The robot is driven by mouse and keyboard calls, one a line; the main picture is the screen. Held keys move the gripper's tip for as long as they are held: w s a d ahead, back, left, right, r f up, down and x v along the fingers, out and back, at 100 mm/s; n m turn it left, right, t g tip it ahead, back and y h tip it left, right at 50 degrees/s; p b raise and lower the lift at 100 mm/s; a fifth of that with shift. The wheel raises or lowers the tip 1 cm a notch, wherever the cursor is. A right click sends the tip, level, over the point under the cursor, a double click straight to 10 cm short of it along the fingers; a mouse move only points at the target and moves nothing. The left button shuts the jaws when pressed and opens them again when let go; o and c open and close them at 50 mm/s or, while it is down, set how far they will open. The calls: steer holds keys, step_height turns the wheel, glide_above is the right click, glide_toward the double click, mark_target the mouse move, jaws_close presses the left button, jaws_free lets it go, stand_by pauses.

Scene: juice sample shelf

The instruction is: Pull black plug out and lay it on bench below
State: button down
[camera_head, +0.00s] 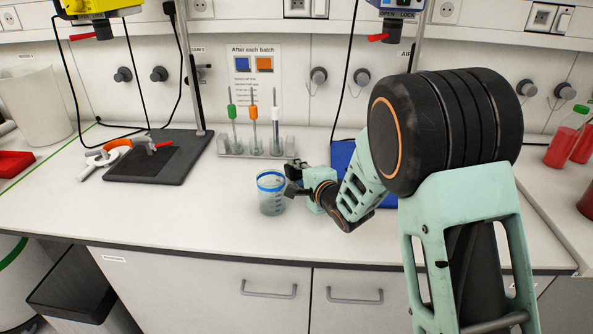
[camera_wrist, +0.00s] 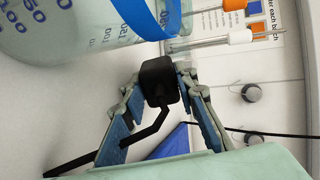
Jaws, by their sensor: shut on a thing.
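My gripper (camera_head: 302,188) is low over the bench (camera_head: 225,225), just right of the clear beaker with a blue rim (camera_head: 271,200). In the wrist view my gripper (camera_wrist: 158,85) is shut on a black plug (camera_wrist: 158,72), a small block held between the fingertips. A bent black stem runs from it back between the fingers. In the head view the plug is small and dark, partly merged with the fingertips. Whether it touches the bench or beaker is unclear. Another black plug (camera_head: 168,7) with a cord sits high on the wall.
A rack (camera_head: 228,148) with several capped tools stands behind the beaker. A blue item (camera_head: 343,155) lies behind my arm. A stand with a dark base (camera_head: 170,165) is at left, red bottles (camera_head: 566,140) at right. The bench front left of the beaker is clear.

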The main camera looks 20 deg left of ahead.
steer(key=shift+f, duration=0.1)
steer(key=c, duration=1.5)
jaws_free()
steer(key=shift+o, duration=0.2)
steer(key=shift+f, duration=0.1)
steer(key=v, duration=1.2)
